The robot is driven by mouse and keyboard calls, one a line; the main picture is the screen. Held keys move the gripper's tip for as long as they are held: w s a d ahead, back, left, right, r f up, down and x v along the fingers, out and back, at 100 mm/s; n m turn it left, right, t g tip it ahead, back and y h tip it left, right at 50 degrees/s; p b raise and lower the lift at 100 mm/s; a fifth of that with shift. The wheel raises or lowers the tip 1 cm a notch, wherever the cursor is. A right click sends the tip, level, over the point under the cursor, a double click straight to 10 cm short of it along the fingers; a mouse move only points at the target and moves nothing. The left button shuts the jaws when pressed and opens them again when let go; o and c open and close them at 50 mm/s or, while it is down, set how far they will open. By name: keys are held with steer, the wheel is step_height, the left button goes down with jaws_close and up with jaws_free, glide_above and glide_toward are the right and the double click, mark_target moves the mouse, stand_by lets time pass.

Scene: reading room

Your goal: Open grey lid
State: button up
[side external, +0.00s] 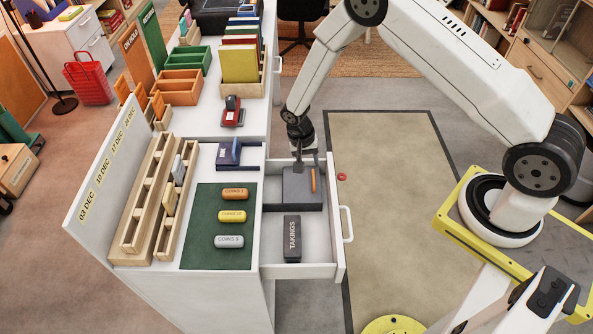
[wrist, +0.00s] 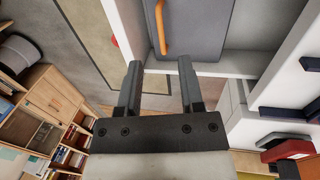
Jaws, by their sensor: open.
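The grey lid (side external: 297,187) is a flat dark grey square with an orange handle (side external: 313,181), at the far end of the open white drawer (side external: 311,255). It looks shut. In the wrist view, the grey lid (wrist: 205,28) and its orange handle (wrist: 160,28) show at the top. My gripper (side external: 303,152) is above the far end of the drawer, near the lid's back edge. In the wrist view, my gripper (wrist: 160,65) has its two fingers apart with nothing between them. The handle lies beyond the fingertips. I cannot tell the exact height above the lid.
A dark box marked TAKINGS (side external: 292,239) stands in the drawer's near part. The drawer front has a white handle (side external: 347,224). The floor right of the drawer is clear.

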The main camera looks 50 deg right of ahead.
mark_target(312, 187)
steer(key=shift+f, duration=0.15)
steer(key=shift+s+d+f, duration=0.15)
steer(key=shift+s+f, duration=0.05)
steer(key=shift+f, duration=1.05)
steer(key=shift+s+d+f, duration=0.15)
steer(key=shift+d+f, duration=0.05)
steer(key=shift+f, duration=1)
steer(key=shift+s+d+f, duration=0.15)
steer(key=shift+s+f, duration=0.05)
steer(key=shift+f, duration=1.05)
jaws_close()
